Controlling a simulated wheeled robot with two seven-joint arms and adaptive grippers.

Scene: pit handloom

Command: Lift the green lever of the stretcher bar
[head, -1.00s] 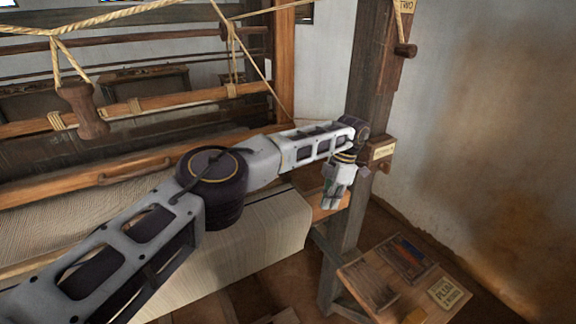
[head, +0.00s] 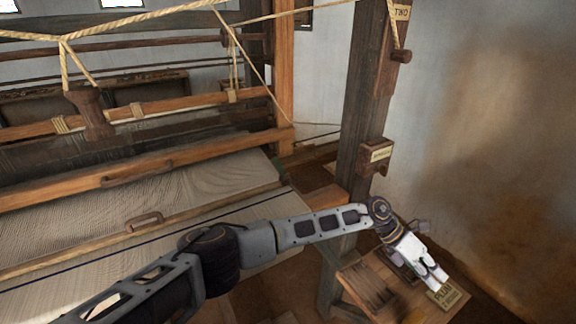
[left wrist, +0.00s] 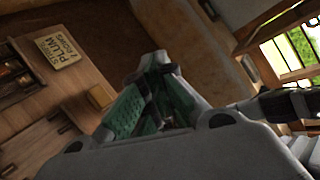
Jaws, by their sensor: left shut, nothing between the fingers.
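No green lever shows in either view. A slim wooden bar (head: 80,245) lies across the woven cloth (head: 215,178) in the head view, with a small wooden handle (head: 145,222) on it; I cannot tell whether it is the stretcher bar. My left gripper (head: 436,279) is shut and empty, pointing down to the right over the low wooden stand, far right of the cloth. Its green-padded fingers (left wrist: 150,97) show in the left wrist view. My left forearm covers part of the cloth's front. My right gripper is not in view.
A loom post (head: 352,170) with a small labelled box (head: 375,157) stands beside my left wrist. Below is a low stand (head: 366,290) with a "PLUM" card (head: 450,296), which also shows in the left wrist view (left wrist: 55,47). A wall closes off the right.

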